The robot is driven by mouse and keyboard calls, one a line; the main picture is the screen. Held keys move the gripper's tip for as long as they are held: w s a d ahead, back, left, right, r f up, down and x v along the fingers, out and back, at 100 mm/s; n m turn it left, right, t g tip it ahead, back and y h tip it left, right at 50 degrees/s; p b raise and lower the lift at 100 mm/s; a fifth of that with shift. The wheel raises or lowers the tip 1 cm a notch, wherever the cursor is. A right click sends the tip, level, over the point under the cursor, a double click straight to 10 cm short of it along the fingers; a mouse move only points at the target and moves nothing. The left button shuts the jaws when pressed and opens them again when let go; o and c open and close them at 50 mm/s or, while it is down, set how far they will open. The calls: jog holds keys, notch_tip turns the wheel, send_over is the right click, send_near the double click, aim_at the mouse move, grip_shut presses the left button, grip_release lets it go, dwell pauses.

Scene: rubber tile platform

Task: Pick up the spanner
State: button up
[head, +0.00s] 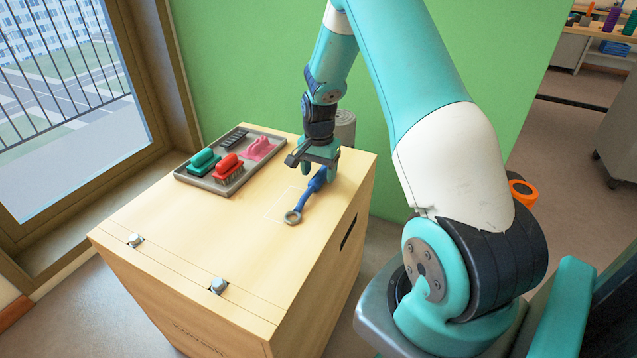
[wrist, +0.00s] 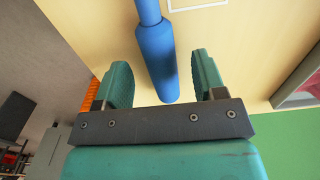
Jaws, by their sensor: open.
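The spanner (head: 304,202) has a blue handle and a grey ring end. It lies on top of the wooden box (head: 190,235), near the box's right edge, with the ring toward the front. My gripper (head: 318,178) is above the far end of the handle. In the wrist view, the blue handle (wrist: 158,58) runs between the two green fingers of my gripper (wrist: 165,83), with a gap on each side. The jaws are open and hold nothing. The ring end is out of the wrist view.
A grey tray (head: 191,181) on the box's back left holds a green brush (head: 204,163), a red brush (head: 228,168), a pink thing (head: 259,149) and a dark slotted piece (head: 234,139). A grey cylinder (head: 346,126) stands behind my gripper. The box top's front is mostly clear.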

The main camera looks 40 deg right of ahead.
jog(key=shift+f, duration=0.95)
jog(key=shift+r, duration=0.1)
grip_shut()
jog(key=shift+r, duration=0.1)
notch_tip(320, 180, up, 20)
jog(key=p, duration=0.3)
jog(key=shift+p, duration=0.4)
jog(key=c, duration=0.9)
grip_release()
grip_shut()
